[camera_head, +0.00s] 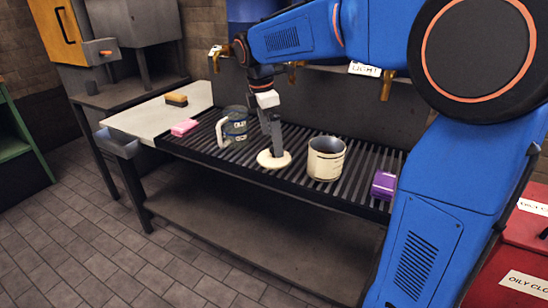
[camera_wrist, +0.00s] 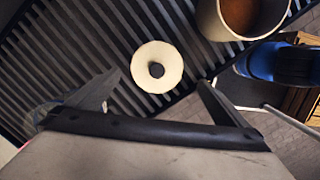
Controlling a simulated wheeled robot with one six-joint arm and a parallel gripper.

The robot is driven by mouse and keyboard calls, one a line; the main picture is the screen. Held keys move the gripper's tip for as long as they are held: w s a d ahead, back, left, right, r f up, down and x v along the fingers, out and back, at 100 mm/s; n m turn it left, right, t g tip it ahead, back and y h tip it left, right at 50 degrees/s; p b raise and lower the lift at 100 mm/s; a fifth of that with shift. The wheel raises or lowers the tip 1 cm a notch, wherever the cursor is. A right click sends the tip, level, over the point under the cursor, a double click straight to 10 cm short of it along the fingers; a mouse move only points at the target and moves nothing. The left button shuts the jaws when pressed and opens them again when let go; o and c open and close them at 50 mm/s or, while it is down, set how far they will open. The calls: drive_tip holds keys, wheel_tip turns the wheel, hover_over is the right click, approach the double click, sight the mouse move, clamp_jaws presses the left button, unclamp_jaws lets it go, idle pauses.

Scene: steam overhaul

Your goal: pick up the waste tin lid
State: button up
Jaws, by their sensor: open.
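The waste tin lid, a round cream disc (camera_head: 262,161), lies flat on the dark slatted rack; it also shows in the wrist view (camera_wrist: 144,60) with a dark round knob at its middle. My gripper (camera_head: 275,146) points down just over the lid and hides its knob in the head view. In the wrist view my gripper (camera_wrist: 160,80) is open, its two fingers spread left and right of the lid, with nothing held. A cream open tin (camera_head: 325,165) stands right of the lid; the wrist view shows it (camera_wrist: 208,20) with a brown inside.
A grey labelled can with a pale handle (camera_head: 236,128) stands close left of my gripper. A pink block (camera_head: 184,127) and a yellow-brown sponge (camera_head: 176,100) lie farther left. A purple block (camera_head: 384,186) is at right. Brass taps (camera_head: 387,84) hang behind. The rack's front edge is clear.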

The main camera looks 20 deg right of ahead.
drive_tip(key=shift+w+d+f, duration=0.1)
drive_tip(key=shift+d+f, duration=0.05)
drive_tip(key=shift+f, duration=0.8)
drive_tip(key=shift+w+d+f, duration=0.1)
drive_tip(key=shift+d+f, duration=0.05)
drive_tip(key=shift+f, duration=0.8)
drive_tip(key=shift+w+d+f, duration=0.1)
drive_tip(key=shift+d+f, duration=0.05)
drive_tip(key=shift+f, duration=0.8)
drive_tip(key=c, duration=1)
